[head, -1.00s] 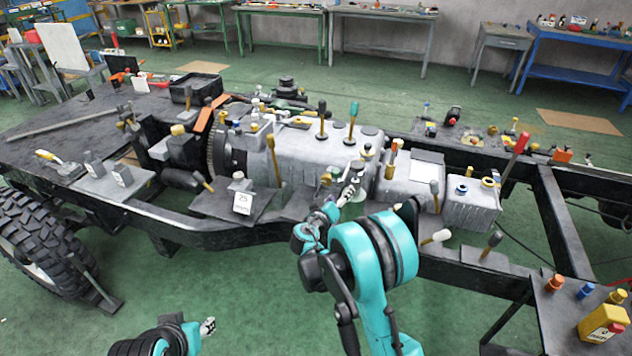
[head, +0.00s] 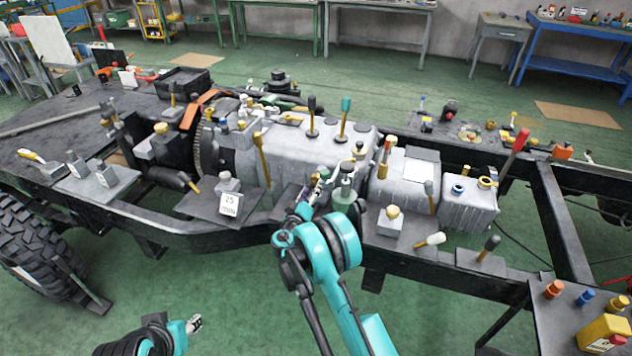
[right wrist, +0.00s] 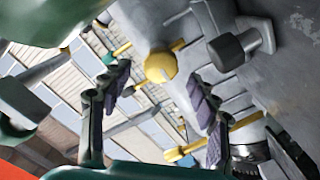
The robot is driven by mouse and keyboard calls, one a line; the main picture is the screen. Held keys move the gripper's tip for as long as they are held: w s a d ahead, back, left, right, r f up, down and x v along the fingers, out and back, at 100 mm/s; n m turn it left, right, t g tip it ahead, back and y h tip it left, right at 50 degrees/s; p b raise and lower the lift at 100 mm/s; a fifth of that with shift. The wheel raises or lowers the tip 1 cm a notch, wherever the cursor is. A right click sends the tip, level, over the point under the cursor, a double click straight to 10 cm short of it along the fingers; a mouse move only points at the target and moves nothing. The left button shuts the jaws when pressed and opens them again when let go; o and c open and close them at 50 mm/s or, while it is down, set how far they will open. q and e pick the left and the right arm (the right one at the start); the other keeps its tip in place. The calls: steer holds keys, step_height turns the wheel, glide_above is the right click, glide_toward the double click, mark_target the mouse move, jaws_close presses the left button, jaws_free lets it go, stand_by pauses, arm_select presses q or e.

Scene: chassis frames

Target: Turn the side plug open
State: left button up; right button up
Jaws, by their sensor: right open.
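A round yellow knob (right wrist: 160,67), which looks like the side plug, shows in the right wrist view on the side of the grey metal housing. My right gripper (right wrist: 165,105) is open, with its two dark ridged fingers apart on either side below the knob in the picture. The knob appears beyond the fingertips and no contact shows. In the head view my right gripper (head: 317,184) is at the near side of the grey gearbox (head: 290,150), and the plug is hidden there. My left gripper (head: 194,324) is low at the bottom left, away from the chassis; its jaw state is unclear.
Upright levers (head: 345,118) rise from the gearbox. Green floor (head: 230,275) in front is clear.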

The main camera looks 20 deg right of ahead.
mark_target(316, 182)
steer(key=b+x, duration=0.1)
steer(key=x, duration=0.3)
steer(key=shift+w+f, duration=0.1)
steer(key=shift+f, duration=0.1)
steer(key=shift+w+d+r, duration=0.1)
steer(key=shift+w+d, duration=0.15)
steer(key=shift+w, duration=0.05)
steer(key=c, duration=1.2)
